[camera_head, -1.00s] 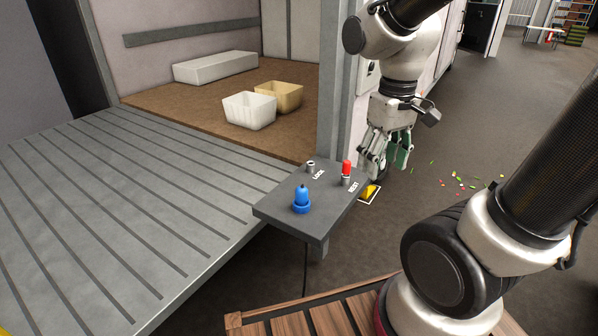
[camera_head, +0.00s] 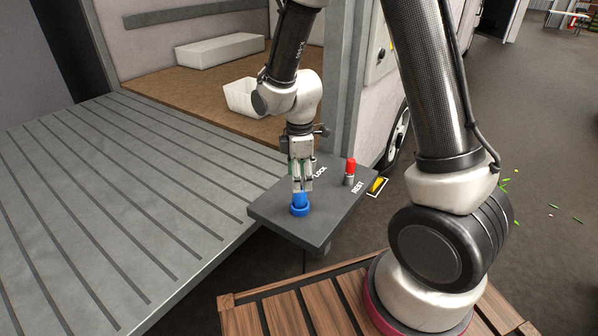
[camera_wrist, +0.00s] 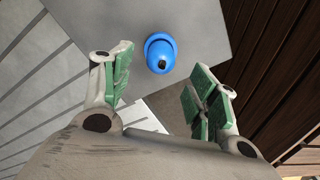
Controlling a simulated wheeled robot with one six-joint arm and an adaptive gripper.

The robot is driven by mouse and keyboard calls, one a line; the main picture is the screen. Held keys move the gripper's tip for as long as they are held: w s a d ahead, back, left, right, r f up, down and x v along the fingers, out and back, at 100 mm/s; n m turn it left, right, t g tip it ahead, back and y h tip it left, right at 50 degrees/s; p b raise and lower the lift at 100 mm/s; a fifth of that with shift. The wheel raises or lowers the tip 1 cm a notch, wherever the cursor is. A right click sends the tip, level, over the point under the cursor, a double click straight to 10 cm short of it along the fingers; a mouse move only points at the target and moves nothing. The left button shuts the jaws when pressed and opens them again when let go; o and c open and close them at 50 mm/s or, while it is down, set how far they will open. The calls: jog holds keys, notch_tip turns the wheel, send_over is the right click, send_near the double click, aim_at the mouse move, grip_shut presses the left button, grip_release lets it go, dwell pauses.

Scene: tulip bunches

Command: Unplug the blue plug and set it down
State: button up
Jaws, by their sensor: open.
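The blue plug (camera_head: 300,201) stands upright in a blue ring socket on the small grey panel (camera_head: 268,221). In the wrist view the blue plug (camera_wrist: 159,54) shows from above, a little beyond and between the fingertips. My gripper (camera_head: 301,188) points down at the plug from above, its fingertips close to the plug's top. In the wrist view my gripper (camera_wrist: 160,75) is open, with green pads on both sides and nothing between them. Whether a finger touches the plug I cannot tell.
A red plug (camera_head: 350,164) stands in a grey socket on the panel's right, near the "REST" label. The "LOCK" label is partly beside my gripper. A ribbed grey ramp (camera_head: 130,220) lies left of the panel. A white crate (camera_head: 240,98) stands behind on the brown floor.

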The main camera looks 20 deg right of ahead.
aim_at(300, 194)
notch_tip(300, 194, down, 7)
jog(key=shift+r, duration=0.1)
dwell(0.3)
jog(key=c, duration=1.2)
